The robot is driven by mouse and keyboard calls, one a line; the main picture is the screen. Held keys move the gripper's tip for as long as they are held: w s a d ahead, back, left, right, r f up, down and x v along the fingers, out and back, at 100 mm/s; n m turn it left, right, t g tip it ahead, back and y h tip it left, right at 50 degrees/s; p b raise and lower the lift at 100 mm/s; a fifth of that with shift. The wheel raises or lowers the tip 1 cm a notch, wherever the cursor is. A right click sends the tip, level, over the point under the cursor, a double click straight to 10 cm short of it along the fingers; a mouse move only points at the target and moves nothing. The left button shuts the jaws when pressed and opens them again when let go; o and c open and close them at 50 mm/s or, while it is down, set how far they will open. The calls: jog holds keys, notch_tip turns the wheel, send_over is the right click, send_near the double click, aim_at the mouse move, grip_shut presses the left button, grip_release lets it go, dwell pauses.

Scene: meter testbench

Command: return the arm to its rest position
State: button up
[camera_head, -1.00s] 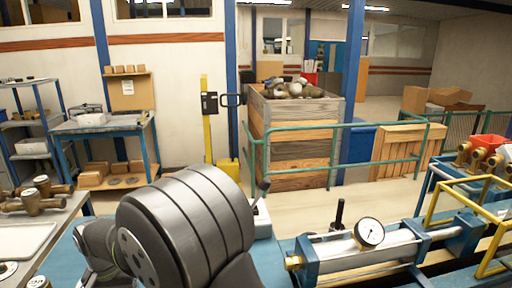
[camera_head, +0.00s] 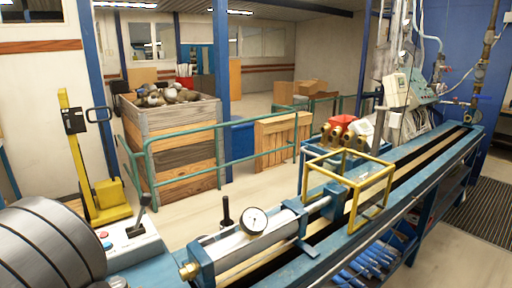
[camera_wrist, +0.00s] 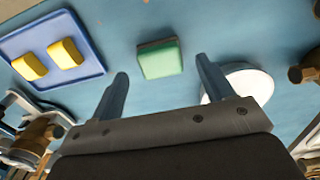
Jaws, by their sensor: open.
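My gripper (camera_wrist: 160,88) shows in the wrist view with its two fingers spread wide apart and nothing between them. It is above a blue bench top (camera_wrist: 185,110). A green block (camera_wrist: 160,58) lies on the bench beyond the fingertips. A blue tray (camera_wrist: 88,28) with two yellow blocks (camera_wrist: 66,53) is at the upper left. A white round dish (camera_wrist: 245,86) is partly hidden behind the right finger.
Brass meter parts (camera_wrist: 38,135) stand at the left and right edges of the wrist view. In the head view, a control box with a lever (camera_head: 132,246), a cylinder with a dial gauge (camera_head: 254,221) and a yellow frame (camera_head: 345,190) are on the bench.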

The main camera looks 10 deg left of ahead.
notch_tip(320, 180, down, 3)
jog(key=shift+f, duration=0.1)
notch_tip(320, 180, up, 11)
notch_tip(320, 180, down, 11)
jog(key=shift+f, duration=0.15)
notch_tip(320, 180, up, 4)
jog(key=shift+f, duration=0.2)
jog(key=w+d+r+m, duration=0.1)
jog(key=w+d+r, duration=0.3)
jog(key=w, duration=0.6)
jog(key=w+d+r, duration=0.3)
jog(key=w+d, duration=0.2)
jog(key=w, duration=0.5)
jog(key=w+d+r+m, duration=0.1)
jog(key=w+d+r, duration=0.3)
jog(key=w, duration=0.5)
jog(key=w+d+r+m, duration=0.1)
jog(key=w+d+r, duration=0.1)
jog(key=w+d, duration=0.8)
jog(key=w+d+r+m, duration=0.2)
jog(key=w+d+r, duration=0.1)
jog(key=w+d, duration=0.7)
jog(key=shift+d+r, duration=0.15)
jog(key=shift+d, duration=0.6)
